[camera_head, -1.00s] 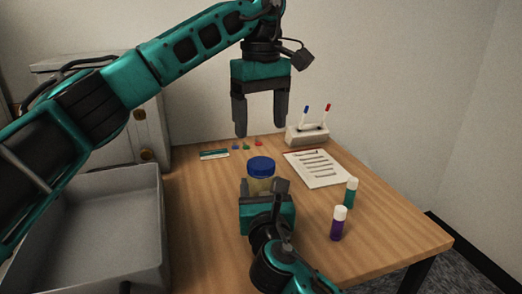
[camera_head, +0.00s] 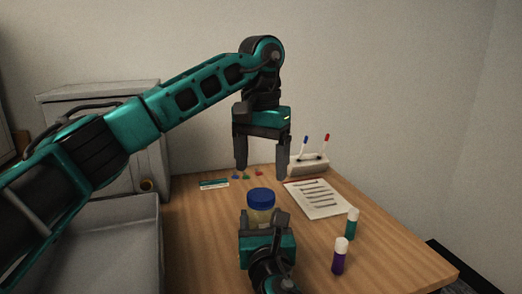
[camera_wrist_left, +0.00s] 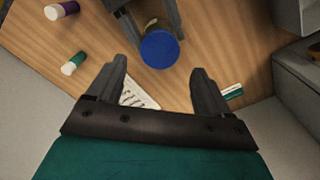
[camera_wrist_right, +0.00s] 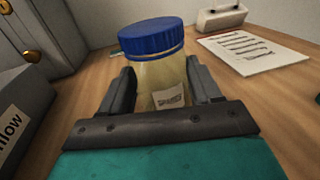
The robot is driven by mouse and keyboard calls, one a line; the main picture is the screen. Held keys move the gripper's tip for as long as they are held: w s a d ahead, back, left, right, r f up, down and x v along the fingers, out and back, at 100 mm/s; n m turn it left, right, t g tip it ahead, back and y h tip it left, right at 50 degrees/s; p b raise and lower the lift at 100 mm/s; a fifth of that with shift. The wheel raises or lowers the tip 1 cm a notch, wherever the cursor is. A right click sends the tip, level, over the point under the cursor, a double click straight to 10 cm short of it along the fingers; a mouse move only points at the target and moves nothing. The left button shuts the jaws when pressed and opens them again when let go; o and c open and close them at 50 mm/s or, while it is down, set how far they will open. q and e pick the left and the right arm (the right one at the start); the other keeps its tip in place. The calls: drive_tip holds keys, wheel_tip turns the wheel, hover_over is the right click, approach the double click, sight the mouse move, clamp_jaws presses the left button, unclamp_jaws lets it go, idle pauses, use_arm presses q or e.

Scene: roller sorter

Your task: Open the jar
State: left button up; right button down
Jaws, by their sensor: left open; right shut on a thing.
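The jar (camera_wrist_right: 160,80) has a pale yellowish body with a small label and a ribbed blue lid (camera_wrist_right: 150,37). It stands upright on the table, and its lid is on. My right gripper (camera_wrist_right: 165,92) is shut around the jar's body, with one finger on each side. In the head view the blue lid (camera_head: 261,196) shows above my right gripper (camera_head: 266,222). My left gripper (camera_head: 262,175) is open and empty, pointing down above the jar and apart from it. In the left wrist view the lid (camera_wrist_left: 159,48) lies beyond and between the open fingers (camera_wrist_left: 158,85).
A purple glue stick (camera_head: 339,257) and a teal one (camera_head: 351,224) stand at the right. A paper sheet (camera_head: 317,198) and a pen holder (camera_head: 307,168) lie behind. A small card (camera_head: 214,184) and several coloured pins are at the back. A grey bin (camera_head: 120,250) is at the left.

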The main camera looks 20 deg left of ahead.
sight(261, 194)
use_arm(q)
wheel_tip(261, 194, down, 6)
drive_tip(key=shift+r, duration=0.15)
drive_tip(key=shift+c, duration=0.2)
